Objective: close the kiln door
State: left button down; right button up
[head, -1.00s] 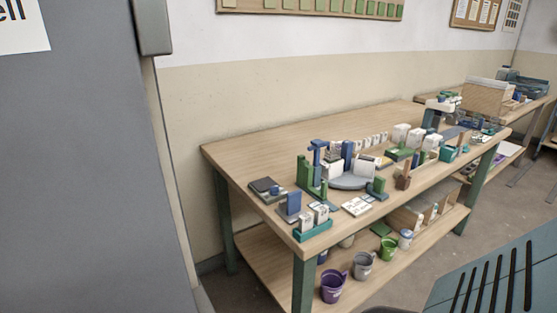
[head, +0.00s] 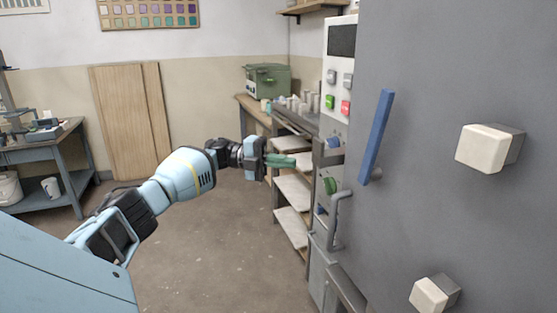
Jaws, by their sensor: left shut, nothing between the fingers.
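The kiln's large grey door (head: 430,90) fills the right side of the head view. A long blue handle (head: 377,137) stands upright, slightly tilted, near its left edge. Two pale blocks, an upper one (head: 483,148) and a lower one (head: 429,296), stick out from the grey face. I cannot tell how far the door is open. My left gripper (head: 287,161) reaches in from the left, with green fingers pointing right. It is shut and empty, left of the blue handle in the picture and apart from it. My right gripper is out of view.
A control panel (head: 341,60) with green and red buttons stands just left of the door. Shelves (head: 293,195) and a bench with a green box (head: 267,80) lie behind my gripper. The middle floor (head: 200,255) is clear. Wooden boards (head: 120,120) lean on the back wall.

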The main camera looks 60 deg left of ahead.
pick_arm(q)
jog(key=a+b, duration=0.1)
jog(key=a, duration=0.3)
jog(key=shift+s+a, duration=0.1)
jog(key=shift+a, duration=0.2)
jog(key=shift+r, duration=0.1)
dwell(0.5)
